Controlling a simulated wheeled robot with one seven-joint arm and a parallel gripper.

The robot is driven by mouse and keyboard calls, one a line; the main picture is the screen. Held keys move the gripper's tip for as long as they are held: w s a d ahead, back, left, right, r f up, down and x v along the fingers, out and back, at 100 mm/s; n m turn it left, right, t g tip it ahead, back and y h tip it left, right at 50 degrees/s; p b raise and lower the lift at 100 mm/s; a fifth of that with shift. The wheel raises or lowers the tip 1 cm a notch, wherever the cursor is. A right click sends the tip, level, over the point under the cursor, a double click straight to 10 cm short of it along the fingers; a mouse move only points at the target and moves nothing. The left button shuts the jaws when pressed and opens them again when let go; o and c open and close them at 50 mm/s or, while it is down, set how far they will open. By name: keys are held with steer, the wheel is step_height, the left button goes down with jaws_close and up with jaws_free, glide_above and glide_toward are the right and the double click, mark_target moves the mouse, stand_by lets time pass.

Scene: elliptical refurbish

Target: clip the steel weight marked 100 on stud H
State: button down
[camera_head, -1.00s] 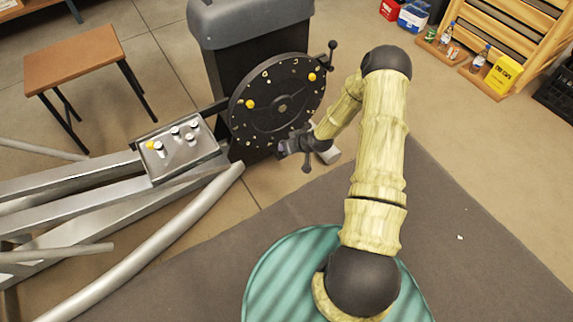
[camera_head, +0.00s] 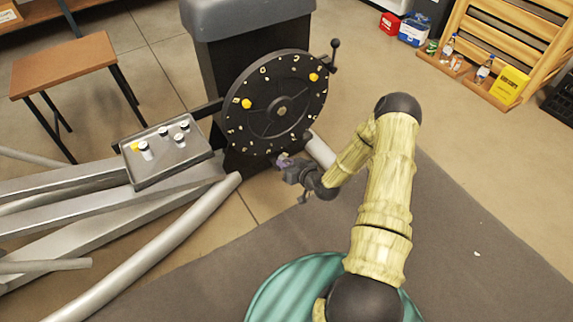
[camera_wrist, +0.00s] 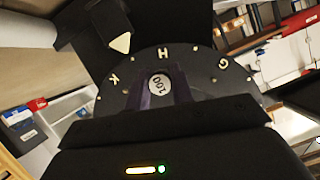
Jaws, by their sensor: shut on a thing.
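The black wheel (camera_head: 262,128) stands upright, with pale letters round its face. My gripper (camera_head: 284,163) is by its lower right rim in the head view. In the wrist view my gripper (camera_wrist: 160,92) is shut on the steel weight marked 100 (camera_wrist: 159,83), whose round labelled end shows between the dark fingers. The wheel face (camera_wrist: 205,85) lies beyond it, with the letter H (camera_wrist: 163,53) just above the weight, K to the left and G to the right. Stud H itself is hidden, and I cannot tell whether the weight touches the wheel.
Two yellow weights sit on the wheel, at left (camera_head: 247,103) and upper right (camera_head: 314,77). A metal tray (camera_head: 172,168) at left holds several weights. A black knobbed handle (camera_head: 334,52) juts from the wheel's upper right rim. A pale cylinder (camera_head: 320,150) is beside my wrist.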

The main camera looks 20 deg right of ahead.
mark_target(270, 147)
steer(key=shift+w, duration=0.1)
steer(key=shift+w+a+b, duration=0.25)
steer(key=shift+w, duration=0.45)
steer(key=shift+w+a+b, duration=0.2)
steer(key=shift+w+b, duration=0.1)
steer(key=shift+w, duration=0.4)
steer(key=shift+w+a+b, duration=0.25)
steer(key=shift+w, duration=0.45)
steer(key=shift+w+a, duration=0.25)
steer(key=shift+w, duration=0.35)
steer(key=shift+w+a, duration=0.15)
steer(key=shift+w, duration=0.35)
stand_by(0.6)
steer(key=c, duration=1.1)
jaws_free()
